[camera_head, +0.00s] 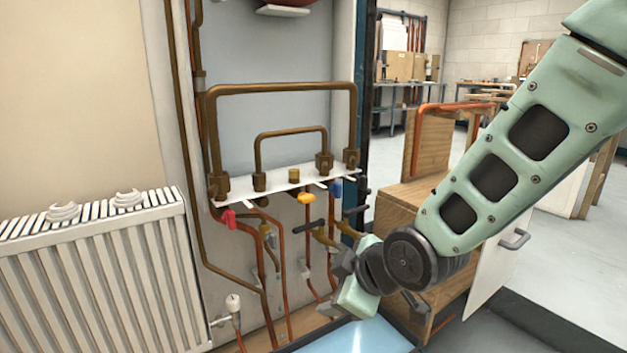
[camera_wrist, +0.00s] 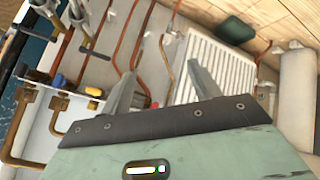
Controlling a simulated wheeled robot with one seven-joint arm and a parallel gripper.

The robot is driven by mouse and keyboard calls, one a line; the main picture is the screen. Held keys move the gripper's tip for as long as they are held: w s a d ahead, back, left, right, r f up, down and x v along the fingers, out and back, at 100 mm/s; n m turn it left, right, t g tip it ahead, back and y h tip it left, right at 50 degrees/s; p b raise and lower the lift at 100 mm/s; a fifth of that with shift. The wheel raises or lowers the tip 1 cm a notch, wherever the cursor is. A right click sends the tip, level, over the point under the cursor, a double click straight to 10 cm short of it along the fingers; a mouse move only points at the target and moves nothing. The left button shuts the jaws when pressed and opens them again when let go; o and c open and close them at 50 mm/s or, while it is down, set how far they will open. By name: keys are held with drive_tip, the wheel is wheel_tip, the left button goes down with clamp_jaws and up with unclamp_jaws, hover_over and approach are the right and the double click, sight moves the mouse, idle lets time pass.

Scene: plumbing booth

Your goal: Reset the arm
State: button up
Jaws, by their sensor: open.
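My arm reaches in from the upper right in the head view and bends down at its wrist. My gripper (camera_wrist: 162,76) shows in the wrist view with its two fingers well apart and nothing between them. In the head view the hand is in front of the lower pipework, above a pale blue surface (camera_head: 350,338). The hand is seen partly edge-on there, and its fingertips are hard to make out.
A white radiator (camera_head: 95,275) stands at the left. A white bracket (camera_head: 280,185) carries brass pipe loops, with red (camera_head: 229,219), yellow (camera_head: 306,198) and blue (camera_head: 336,188) handles beneath. A wooden cabinet (camera_head: 400,203) stands behind my forearm. Open floor (camera_head: 585,250) lies at the right.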

drive_tip(key=s+d+r+m+g+h+p, duration=0.1)
drive_tip(key=s+d+r+m+g+p, duration=0.15)
drive_tip(key=s, duration=0.45)
drive_tip(key=s+d+r+m+g+h+p, duration=0.1)
drive_tip(key=s+d+r+m+g+h, duration=0.2)
drive_tip(key=s, duration=0.5)
drive_tip(key=s+d+r+m+g+p, duration=0.1)
drive_tip(key=s+d+r+p, duration=0.15)
drive_tip(key=s+d, duration=0.35)
wheel_tip(320, 180, up, 38)
drive_tip(key=s+a+p, duration=0.1)
drive_tip(key=p, duration=3.6)
drive_tip(key=shift+s+a+h, duration=0.15)
drive_tip(key=shift+s+h, duration=0.05)
drive_tip(key=shift+h, duration=0.1)
